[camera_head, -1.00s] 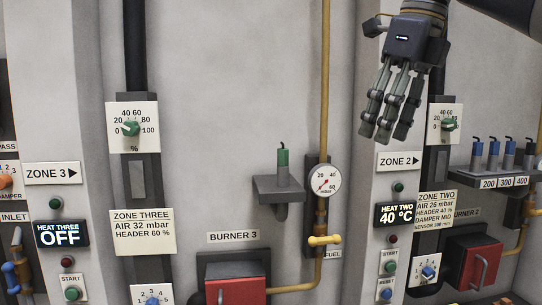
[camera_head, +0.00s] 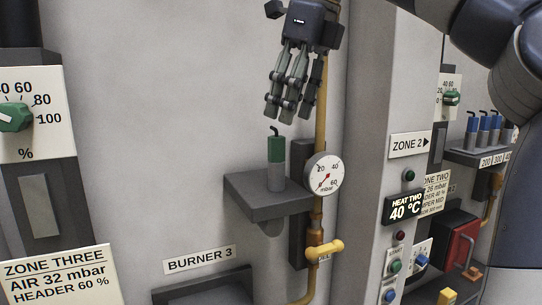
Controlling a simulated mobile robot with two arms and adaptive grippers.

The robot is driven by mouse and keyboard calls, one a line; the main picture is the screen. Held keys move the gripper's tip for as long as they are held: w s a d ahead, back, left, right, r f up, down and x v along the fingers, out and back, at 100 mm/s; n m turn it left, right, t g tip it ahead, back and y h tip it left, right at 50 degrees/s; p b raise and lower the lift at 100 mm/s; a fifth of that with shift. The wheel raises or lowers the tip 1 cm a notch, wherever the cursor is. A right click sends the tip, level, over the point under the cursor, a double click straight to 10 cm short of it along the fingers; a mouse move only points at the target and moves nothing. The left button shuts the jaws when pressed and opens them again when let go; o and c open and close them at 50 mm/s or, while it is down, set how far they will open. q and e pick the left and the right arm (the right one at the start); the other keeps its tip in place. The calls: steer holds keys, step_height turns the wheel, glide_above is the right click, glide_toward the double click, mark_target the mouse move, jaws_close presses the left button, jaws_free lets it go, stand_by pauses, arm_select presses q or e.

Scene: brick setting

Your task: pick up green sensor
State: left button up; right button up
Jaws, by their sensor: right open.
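The green sensor (camera_head: 276,160) stands upright on a small grey wall shelf (camera_head: 262,207) near the middle of the view. It has a green upper part, a grey lower body and a dark hooked lead on top. My right gripper (camera_head: 284,112) hangs fingers down just above the sensor and slightly to its right in the picture. It is open with nothing between its fingers, and it looks apart from the sensor. My left gripper is not in view.
A round pressure gauge (camera_head: 323,175) and a yellow pipe with a valve handle (camera_head: 325,249) are close right of the shelf. A wall pillar with the HEAT TWO display (camera_head: 405,207) stands further right. Several blue sensors (camera_head: 483,130) stand on another shelf.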

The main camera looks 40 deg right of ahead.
mark_target(278, 137)
steer(key=x, duration=0.2)
steer(key=w+x, duration=0.1)
steer(key=x, duration=0.2)
steer(key=shift+w+a+p, duration=0.1)
steer(key=shift+w+p, duration=0.05)
steer(key=shift+p, duration=0.25)
steer(key=shift+x, duration=0.9)
steer(key=shift+f, duration=0.4)
steer(key=c, duration=0.7)
jaws_close()
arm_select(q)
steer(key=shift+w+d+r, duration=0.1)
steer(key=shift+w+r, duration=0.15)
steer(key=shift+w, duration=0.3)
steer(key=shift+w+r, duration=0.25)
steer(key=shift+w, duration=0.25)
arm_select(e)
steer(key=shift+r, duration=0.1)
